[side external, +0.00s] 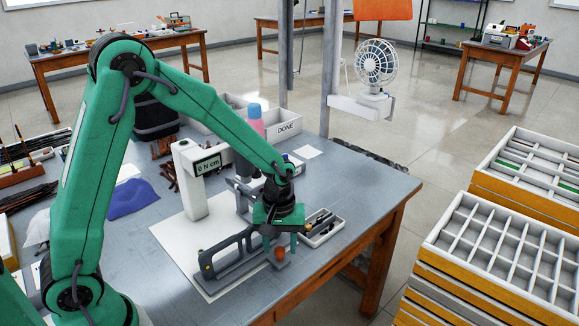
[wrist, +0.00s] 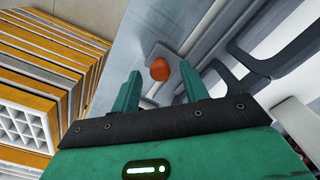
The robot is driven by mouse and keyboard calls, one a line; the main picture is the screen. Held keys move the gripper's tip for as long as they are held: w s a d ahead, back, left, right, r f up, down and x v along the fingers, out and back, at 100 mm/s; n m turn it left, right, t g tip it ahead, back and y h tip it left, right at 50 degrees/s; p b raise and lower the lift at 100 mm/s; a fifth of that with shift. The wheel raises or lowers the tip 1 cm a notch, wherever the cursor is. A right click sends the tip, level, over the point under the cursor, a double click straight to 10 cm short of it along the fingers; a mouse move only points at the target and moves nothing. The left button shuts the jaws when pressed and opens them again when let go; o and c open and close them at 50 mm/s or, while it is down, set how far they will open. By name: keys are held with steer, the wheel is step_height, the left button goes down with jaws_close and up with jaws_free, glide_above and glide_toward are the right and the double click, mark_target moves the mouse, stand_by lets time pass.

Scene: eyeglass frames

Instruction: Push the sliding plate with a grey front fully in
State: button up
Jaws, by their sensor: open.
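My gripper (side external: 279,238) is open above the front right of the bench, pointing down. An orange-red rounded knob (side external: 280,254) shows just below and between its fingers. In the wrist view, the knob (wrist: 160,69) lies between the two open fingertips (wrist: 160,86), with gaps on both sides. The knob sits at the end of a grey sliding plate (wrist: 152,81), which is partly hidden by the knob and fingers. A dark slotted frame (side external: 228,252) stands beside it on a grey base (side external: 240,273). How far the plate is in cannot be told.
A white gauge post reading "0 N cm" (side external: 194,180) stands behind the frame. A small tool tray (side external: 323,232) lies right of my gripper. A box marked DONE (side external: 284,132) and bottles are farther back. Compartment trays (side external: 495,240) are stacked beyond the bench's right edge.

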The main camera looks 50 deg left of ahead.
steer(key=shift+f, duration=0.3)
jaws_close()
steer(key=a, duration=1)
jaws_free()
steer(key=shift+d, duration=0.1)
steer(key=shift+r, duration=0.1)
step_height(320, 180, up, 8)
stand_by(0.5)
